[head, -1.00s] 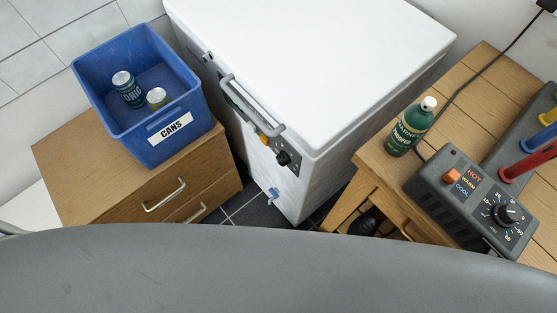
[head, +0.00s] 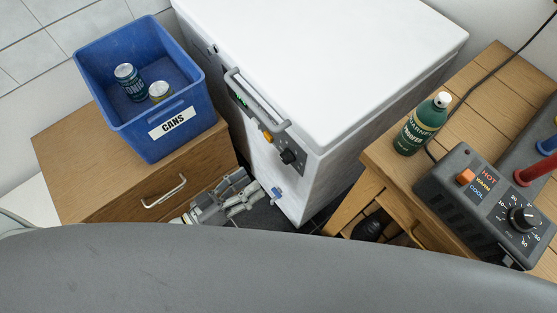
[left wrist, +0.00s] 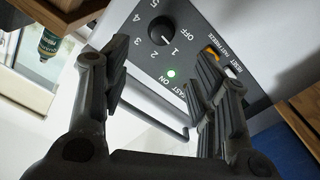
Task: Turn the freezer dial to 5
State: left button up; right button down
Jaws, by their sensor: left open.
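The white chest freezer (head: 310,60) stands in the middle of the head view. Its black dial (head: 288,156) is on the dark front panel, below the handle. In the left wrist view the dial (left wrist: 162,29) shows marks OFF and 1 to 5 around it; I cannot tell surely which mark it points at. My left gripper (head: 250,190) is low in front of the freezer, left of and below the dial, apart from it. In the left wrist view its open, empty fingers (left wrist: 160,66) frame the panel, with the dial beyond them. My right gripper is not in view.
The freezer handle (head: 255,100) juts out beside the panel. A blue cans bin (head: 146,140) stands on a wooden cabinet (head: 110,185) at left. A wooden bench (head: 470,110) at right holds a green bottle (head: 422,124) and a grey control box (head: 465,215).

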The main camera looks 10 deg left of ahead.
aim_at(283, 159)
pick_arm(q)
jog(key=x, duration=1)
jog(key=shift+w+d+p, duration=0.15)
jog(key=shift+w+p, duration=0.05)
jog(key=shift+p, duration=0.1)
jog(key=c, duration=1)
jog(key=shift+c, duration=0.2)
